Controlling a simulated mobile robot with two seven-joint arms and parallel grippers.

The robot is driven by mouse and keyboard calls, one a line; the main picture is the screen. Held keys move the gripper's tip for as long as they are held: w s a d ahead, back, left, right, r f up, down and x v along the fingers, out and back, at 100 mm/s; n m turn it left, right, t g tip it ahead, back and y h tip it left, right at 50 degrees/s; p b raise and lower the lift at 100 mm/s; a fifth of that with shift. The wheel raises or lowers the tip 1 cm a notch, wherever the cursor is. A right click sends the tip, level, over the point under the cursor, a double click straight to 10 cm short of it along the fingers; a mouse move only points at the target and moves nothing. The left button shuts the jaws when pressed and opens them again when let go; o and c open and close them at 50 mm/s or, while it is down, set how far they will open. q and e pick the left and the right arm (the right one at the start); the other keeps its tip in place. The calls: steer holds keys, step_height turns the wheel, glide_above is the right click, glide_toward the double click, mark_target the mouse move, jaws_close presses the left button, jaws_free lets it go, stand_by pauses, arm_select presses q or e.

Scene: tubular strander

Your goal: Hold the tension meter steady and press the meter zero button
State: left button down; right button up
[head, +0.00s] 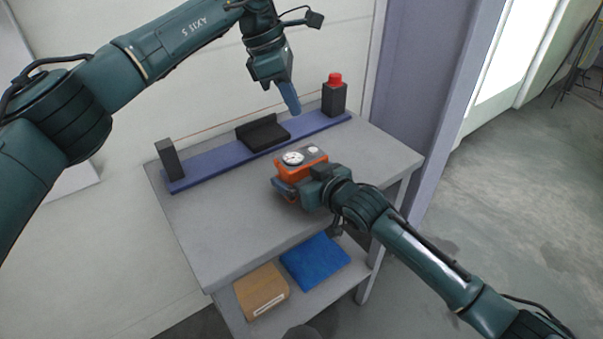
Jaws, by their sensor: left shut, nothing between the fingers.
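A blue rail (215,166) along the table's back carries a dark post at the left, a black block (263,133) and a dark post with a red knob (334,80). The lower shelf holds a cardboard box (261,290) and a blue item (315,262). The table's left front is clear.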

arm_select(q)
steer(key=d+t+h, duration=0.1)
steer(key=t, duration=0.1)
steer(key=d+r+t+h, duration=0.1)
steer(key=t, duration=0.1)
steer(key=d+r+t, duration=0.1)
steer(key=t, duration=0.1)
steer(key=shift+s+h, duration=0.4)
steer(key=shift+f, duration=0.2)
glide_above(308, 154)
steer(key=shift+f, duration=4.3)
steer(key=shift+f, duration=0.1)
steer(key=shift+f, duration=0.3)
